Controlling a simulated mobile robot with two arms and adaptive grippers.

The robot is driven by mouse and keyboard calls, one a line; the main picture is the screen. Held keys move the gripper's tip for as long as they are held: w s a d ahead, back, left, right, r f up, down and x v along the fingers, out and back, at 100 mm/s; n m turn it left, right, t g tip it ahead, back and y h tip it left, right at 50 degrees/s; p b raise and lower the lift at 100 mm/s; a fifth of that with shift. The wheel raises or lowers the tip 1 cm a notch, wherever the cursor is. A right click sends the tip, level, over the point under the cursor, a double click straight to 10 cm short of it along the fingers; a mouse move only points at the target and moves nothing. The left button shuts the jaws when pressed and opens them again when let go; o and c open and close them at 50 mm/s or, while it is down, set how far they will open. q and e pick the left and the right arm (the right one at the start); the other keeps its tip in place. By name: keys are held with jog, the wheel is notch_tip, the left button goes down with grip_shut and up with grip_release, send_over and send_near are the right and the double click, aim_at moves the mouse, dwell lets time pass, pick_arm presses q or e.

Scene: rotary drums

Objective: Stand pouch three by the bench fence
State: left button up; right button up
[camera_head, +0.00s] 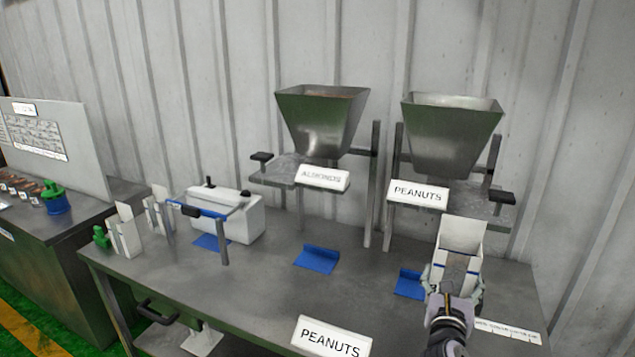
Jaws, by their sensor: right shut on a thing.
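My right gripper (453,292) is shut on a white pouch with blue marks (462,238). It holds the pouch upright with its open top up, over the right part of the bench, in front of the peanuts hopper (452,130). Something brownish-grey shows at the pouch's front, but I cannot tell if it is the contents. Two similar white pouches stand at the bench's left end, one nearer (125,232) and one behind it (158,210). I cannot clearly make out a fence there. My left gripper is not in view.
An almonds hopper (322,125) stands left of the peanuts one. Blue brackets (317,259) sit on the bench (270,290). A white sealer-like machine (235,220) with a blue-barred frame (195,207) stands near the left pouches. The front middle of the bench is mostly clear.

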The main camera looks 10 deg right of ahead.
jog(key=s+a+f+n+t+y+b, duration=0.25)
jog(key=s+a+n+y, duration=0.5)
jog(key=s+a, duration=0.9)
jog(key=s+a+f+m+y, duration=0.1)
jog(key=s+f, duration=0.2)
jog(key=s, duration=0.3)
jog(key=shift+s+a+f+b, duration=0.2)
jog(key=shift+s+f+b, duration=0.05)
jog(key=shift+b, duration=0.15)
jog(key=shift+w+m+y, duration=0.1)
jog(key=shift+m+y, duration=0.15)
